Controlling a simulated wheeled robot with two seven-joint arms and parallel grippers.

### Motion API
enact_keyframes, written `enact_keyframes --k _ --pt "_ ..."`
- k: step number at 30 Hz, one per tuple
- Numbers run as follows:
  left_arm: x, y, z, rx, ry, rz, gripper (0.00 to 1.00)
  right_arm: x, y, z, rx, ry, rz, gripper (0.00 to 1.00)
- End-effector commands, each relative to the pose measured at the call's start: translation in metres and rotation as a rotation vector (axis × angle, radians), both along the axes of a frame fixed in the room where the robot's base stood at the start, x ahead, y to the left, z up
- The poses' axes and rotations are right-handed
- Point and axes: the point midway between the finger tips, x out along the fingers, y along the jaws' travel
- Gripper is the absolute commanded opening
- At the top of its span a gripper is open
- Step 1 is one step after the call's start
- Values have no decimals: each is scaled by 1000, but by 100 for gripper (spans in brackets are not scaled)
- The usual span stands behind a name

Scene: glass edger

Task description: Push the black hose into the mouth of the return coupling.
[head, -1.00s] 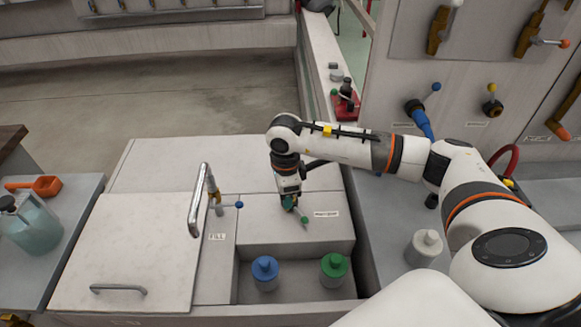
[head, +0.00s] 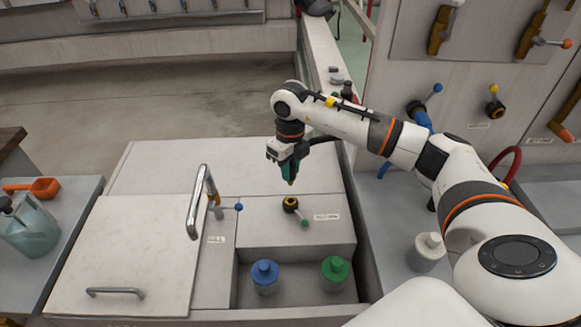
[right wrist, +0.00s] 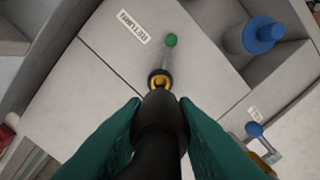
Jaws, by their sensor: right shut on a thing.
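The return coupling (head: 290,203) is a short black ring with a brass-yellow inside, on the raised grey block. Its green-knobbed lever (head: 305,222) points toward the front right, beside a label. My right gripper (head: 288,178) is above and slightly behind the coupling, pointing down. In the right wrist view its teal fingers (right wrist: 160,125) are shut on the black hose (right wrist: 160,150). The hose end points toward the coupling (right wrist: 160,80), which shows just beyond it. In the head view a gap shows between the gripper and the coupling. My left gripper is out of view.
A fill coupling with a blue knob (head: 239,207) stands left of the block, near a lid with a tall handle (head: 196,205).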

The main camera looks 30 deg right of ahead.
Motion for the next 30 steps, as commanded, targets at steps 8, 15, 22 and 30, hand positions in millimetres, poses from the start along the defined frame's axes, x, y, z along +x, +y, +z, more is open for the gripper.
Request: enact_keyframes --k 8,15,22,30 --pt "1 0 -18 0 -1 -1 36 0 0 -24 0 0 1 0" --pt "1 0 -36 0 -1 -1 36 0 0 -47 -1 1 1 0" --pt "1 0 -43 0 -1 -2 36 0 0 -58 0 0 1 0" --pt "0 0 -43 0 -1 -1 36 0 0 -58 0 0 1 0"
